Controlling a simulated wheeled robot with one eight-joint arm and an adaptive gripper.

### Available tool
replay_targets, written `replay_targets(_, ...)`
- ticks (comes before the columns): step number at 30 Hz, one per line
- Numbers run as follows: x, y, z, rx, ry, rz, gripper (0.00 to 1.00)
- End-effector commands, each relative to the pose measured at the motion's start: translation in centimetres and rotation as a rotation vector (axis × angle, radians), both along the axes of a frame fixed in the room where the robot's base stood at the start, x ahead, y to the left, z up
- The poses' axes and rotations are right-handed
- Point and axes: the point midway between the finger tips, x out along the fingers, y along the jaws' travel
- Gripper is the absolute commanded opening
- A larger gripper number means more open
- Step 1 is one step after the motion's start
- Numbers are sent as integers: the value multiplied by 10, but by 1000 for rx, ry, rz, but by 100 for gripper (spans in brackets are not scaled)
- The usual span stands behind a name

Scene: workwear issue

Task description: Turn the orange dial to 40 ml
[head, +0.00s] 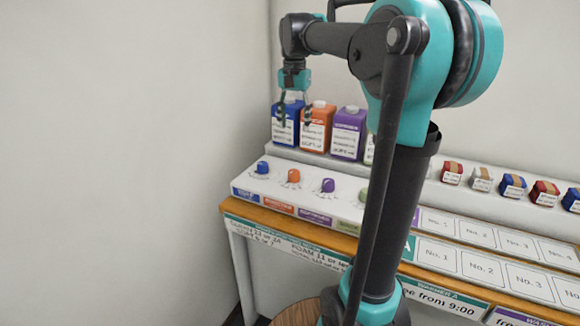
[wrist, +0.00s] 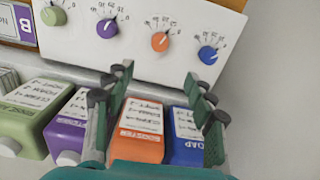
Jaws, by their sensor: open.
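The orange dial (head: 293,176) is on the sloped white dial panel (head: 335,207), between the blue dial (head: 262,168) and the purple dial (head: 328,185). In the wrist view the orange dial (wrist: 160,42) is at the top middle, with small scale marks around it. The numbers and its exact setting are too small to read. My gripper (head: 296,119) is open and empty, above and behind the dials, in front of the blue and orange cartons. In the wrist view my gripper (wrist: 158,92) has its fingers spread, apart from the dial.
Behind the panel stand a blue carton (head: 287,124), an orange carton (head: 316,128), a purple carton (head: 348,134) and a partly hidden green one. A green dial (wrist: 53,16) is beside the purple one. Small rolled bundles (head: 513,186) and numbered spaces lie to the right.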

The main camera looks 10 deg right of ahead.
Motion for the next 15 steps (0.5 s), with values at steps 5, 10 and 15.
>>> replay_targets(5, 0, 0, -25, 0, 0, 1, 55)
replay_targets(10, 0, 0, -59, 0, -1, 2, 55)
replay_targets(15, 0, 0, -93, 0, -1, 2, 55)
